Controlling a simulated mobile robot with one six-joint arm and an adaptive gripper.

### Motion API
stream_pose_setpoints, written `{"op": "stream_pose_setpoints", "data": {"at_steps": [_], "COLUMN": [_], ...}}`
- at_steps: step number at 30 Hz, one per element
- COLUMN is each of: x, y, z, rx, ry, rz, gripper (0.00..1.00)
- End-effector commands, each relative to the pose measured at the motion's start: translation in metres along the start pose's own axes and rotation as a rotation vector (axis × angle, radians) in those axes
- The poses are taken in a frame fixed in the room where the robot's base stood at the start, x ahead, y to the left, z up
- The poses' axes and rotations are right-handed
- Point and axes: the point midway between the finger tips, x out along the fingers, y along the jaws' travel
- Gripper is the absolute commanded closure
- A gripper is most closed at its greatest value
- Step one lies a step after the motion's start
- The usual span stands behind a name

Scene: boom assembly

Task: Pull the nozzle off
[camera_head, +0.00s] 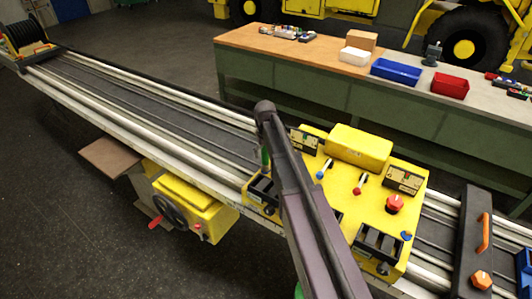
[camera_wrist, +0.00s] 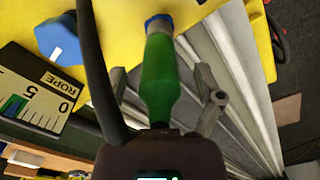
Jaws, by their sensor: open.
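A green tapered piece, which looks like the nozzle (camera_wrist: 160,75), is in the middle of the wrist view. A grey pipe end (camera_wrist: 159,48) and a blue ring (camera_wrist: 158,22) show at its far end, against a yellow surface. My gripper (camera_wrist: 159,85) is open, with one grey finger on each side of the green piece and visible gaps between. The near end of the green piece runs down to the dark body of my gripper; I cannot tell whether they touch. In the head view my arm hides most of this spot, with a bit of green showing beside it.
A yellow control panel (camera_head: 340,200) with levers and knobs sits on the long boom (camera_head: 150,112). A blue knob (camera_wrist: 60,38) and a rope gauge (camera_wrist: 35,100) lie left of my gripper. A dark hose (camera_wrist: 92,65) passes close beside my left finger. A workbench (camera_head: 300,85) stands behind.

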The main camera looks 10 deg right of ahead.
Motion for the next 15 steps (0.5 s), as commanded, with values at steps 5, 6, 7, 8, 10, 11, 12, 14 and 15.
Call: {"op": "stream_pose_setpoints", "data": {"at_steps": [5, 6, 7, 8, 10, 11, 12, 14, 15], "x": [0.0075, 0.0079, 0.0081, 0.0082, 0.0082, 0.0081, 0.008, 0.0079, 0.0079], "y": [0.0003, 0.0004, 0.0004, 0.0005, 0.0005, 0.0006, 0.0006, 0.0007, 0.0008], "z": [0.0001, 0.0001, 0.0, 0.0, 0.0001, 0.0001, 0.0001, 0.0001, 0.0001], "rx": [0.0, 0.001, 0.001, 0.001, 0.001, 0.001, 0.001, 0.001, 0.001], "ry": [0.0, 0.0, 0.0, 0.0, 0.0, 0.0, 0.0, 0.0, 0.0], "rz": [0.0, 0.0, 0.0, 0.0, 0.0, 0.0, 0.0, 0.0, 0.0], "gripper": [0.15, 0.15, 0.15, 0.15, 0.15, 0.15, 0.15, 0.15, 0.15]}}
